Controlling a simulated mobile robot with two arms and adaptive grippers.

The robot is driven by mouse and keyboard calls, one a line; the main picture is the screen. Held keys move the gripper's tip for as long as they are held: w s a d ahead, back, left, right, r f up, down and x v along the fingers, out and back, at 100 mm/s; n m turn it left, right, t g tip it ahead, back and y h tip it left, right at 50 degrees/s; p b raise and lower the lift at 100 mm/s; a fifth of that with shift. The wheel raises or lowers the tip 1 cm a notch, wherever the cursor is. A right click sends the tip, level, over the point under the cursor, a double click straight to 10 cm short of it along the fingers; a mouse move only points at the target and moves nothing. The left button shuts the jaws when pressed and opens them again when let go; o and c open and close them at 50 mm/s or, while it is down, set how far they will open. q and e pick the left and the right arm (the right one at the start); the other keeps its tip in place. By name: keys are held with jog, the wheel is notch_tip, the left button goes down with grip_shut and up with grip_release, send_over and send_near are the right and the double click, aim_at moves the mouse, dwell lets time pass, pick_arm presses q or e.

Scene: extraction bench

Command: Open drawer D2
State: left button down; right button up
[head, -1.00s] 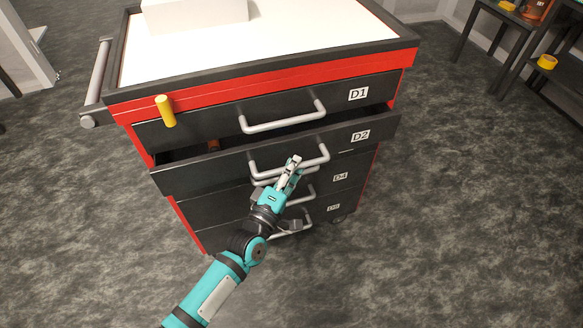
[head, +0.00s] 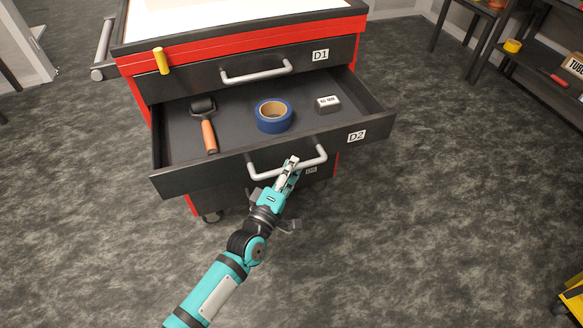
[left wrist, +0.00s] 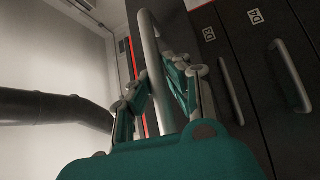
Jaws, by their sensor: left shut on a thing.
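Drawer D2 (head: 215,173) is pulled well out of the red and black cabinet in the head view, with its inside showing. Its silver bar handle (head: 262,174) is on the front panel. My left gripper (head: 291,164) is shut on this handle near its middle-right part. In the left wrist view the handle (left wrist: 150,60) runs up between the fingers of the gripper (left wrist: 165,85). In the drawer are a brush or roller with an orange handle (head: 209,136), a blue tape roll (head: 274,117) and a small grey labelled block (head: 327,104). My right gripper is not in view.
Drawer D1 (head: 190,83) above is closed, with a yellow cylinder (head: 161,61) at its left. The cabinet top (head: 200,18) is white. Shelves (head: 520,60) stand at the far right.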

pick_arm(q)
jog(key=shift+w+r, duration=0.15)
jog(key=shift+r, duration=0.05)
jog(key=c, duration=1.3)
grip_release()
jog(key=shift+f, duration=0.15)
jog(key=v, duration=1.2)
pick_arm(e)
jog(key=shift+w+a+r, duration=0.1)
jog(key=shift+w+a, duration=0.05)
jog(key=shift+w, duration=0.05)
